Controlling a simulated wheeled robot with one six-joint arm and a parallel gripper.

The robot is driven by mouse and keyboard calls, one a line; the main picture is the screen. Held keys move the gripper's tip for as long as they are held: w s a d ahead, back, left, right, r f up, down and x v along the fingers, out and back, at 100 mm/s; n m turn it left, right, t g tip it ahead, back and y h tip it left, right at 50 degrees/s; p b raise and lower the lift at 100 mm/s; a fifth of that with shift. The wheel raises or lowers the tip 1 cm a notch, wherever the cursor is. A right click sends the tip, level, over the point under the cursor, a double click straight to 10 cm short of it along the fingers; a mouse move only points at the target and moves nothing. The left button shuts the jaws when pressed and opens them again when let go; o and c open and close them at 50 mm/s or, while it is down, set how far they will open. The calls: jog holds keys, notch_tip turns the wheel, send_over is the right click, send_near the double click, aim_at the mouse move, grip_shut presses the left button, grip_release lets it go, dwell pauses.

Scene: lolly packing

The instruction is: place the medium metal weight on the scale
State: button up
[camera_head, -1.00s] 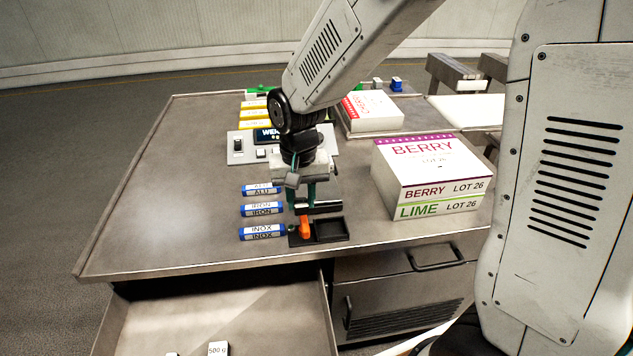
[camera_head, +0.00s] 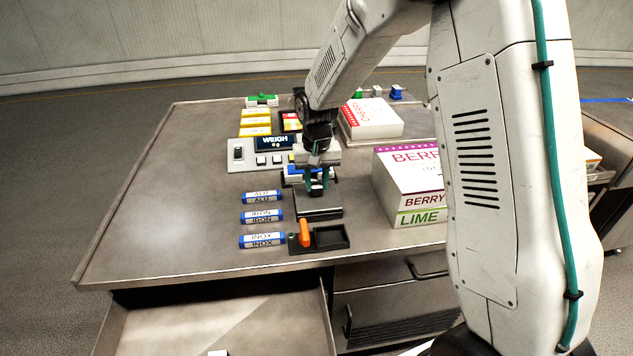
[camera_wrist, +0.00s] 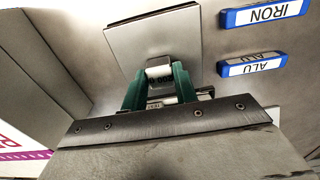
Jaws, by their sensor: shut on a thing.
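My gripper (camera_head: 317,191) is shut on a small metal weight, which shows between the green fingers in the wrist view (camera_wrist: 160,74). The weight has a pale end and dark upside-down lettering; its size marking is too small to read surely. The square metal plate (camera_head: 318,210) also shows in the wrist view (camera_wrist: 150,33). The held weight overlaps the plate's far edge; I cannot tell whether it touches. The scale panel's display (camera_head: 276,143) reads WEIGH with what looks like 0 g. My gripper hides part of the area behind the plate.
Blue-ended ALU (camera_head: 262,197), IRON (camera_head: 262,216) and INOX (camera_head: 262,240) labels lie left of the plate. A black tray (camera_head: 331,237) with an orange piece (camera_head: 304,232) is in front. BERRY and LIME boxes (camera_head: 408,190) stand right. An open drawer (camera_head: 215,325) is below.

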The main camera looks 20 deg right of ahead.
aim_at(316, 185)
jog(key=shift+f, duration=0.25)
jog(key=o, duration=1.1)
jog(key=shift+f, duration=0.1)
notch_tip(316, 185, up, 12)
jog(key=s+d+r, duration=0.1)
jog(key=s+r, duration=0.5)
jog(key=s, duration=1.1)
jog(key=s+d+r+n, duration=0.1)
jog(key=s, duration=0.8)
jog(key=s+d+r+n+t, duration=0.1)
jog(key=s, duration=0.8)
jog(key=shift+r, duration=0.2)
